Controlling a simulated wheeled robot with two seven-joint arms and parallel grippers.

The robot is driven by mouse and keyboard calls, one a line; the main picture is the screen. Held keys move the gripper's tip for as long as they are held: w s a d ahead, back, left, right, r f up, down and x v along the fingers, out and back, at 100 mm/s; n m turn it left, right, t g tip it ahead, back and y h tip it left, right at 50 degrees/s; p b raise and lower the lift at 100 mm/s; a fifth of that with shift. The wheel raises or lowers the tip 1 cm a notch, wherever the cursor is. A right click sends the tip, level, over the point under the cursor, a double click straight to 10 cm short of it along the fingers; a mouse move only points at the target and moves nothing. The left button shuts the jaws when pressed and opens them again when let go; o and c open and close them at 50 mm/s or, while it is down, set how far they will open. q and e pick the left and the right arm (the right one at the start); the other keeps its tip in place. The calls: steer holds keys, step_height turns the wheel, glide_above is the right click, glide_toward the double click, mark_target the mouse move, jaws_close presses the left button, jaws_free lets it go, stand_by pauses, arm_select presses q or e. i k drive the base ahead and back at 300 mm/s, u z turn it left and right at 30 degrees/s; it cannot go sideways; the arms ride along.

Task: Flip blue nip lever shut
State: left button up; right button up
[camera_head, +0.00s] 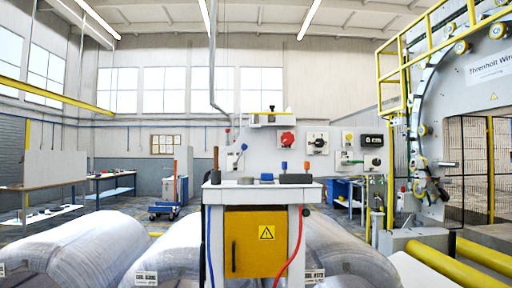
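Two small blue-tipped parts show, and I cannot tell which is the nip lever. One blue handle (243,147) slants up to the right from a pale box (235,160) on the panel behind the bench. The other is a blue knob (284,166) standing upright on a dark block (296,179) on the bench top, beside an orange knob (307,165). Both are too small to tell open from shut. Neither my left nor my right gripper is in view, and nothing touches these parts.
The white bench (262,187) has a yellow door (250,242) and a red hose (296,250). Wrapped coils (85,250) lie at both sides. A yellow-railed ring machine (437,100) and yellow rollers (485,254) stand right. A brown-handled tool (215,165) stands on the bench's left end.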

mark_target(244, 146)
steer(key=k, duration=0.65)
steer(key=z, duration=0.7)
steer(key=i, duration=0.55)
steer(key=z, duration=0.55)
steer(key=i, duration=0.85)
steer(key=u, duration=0.95)
steer(key=i, duration=0.35)
steer(key=u, duration=0.35)
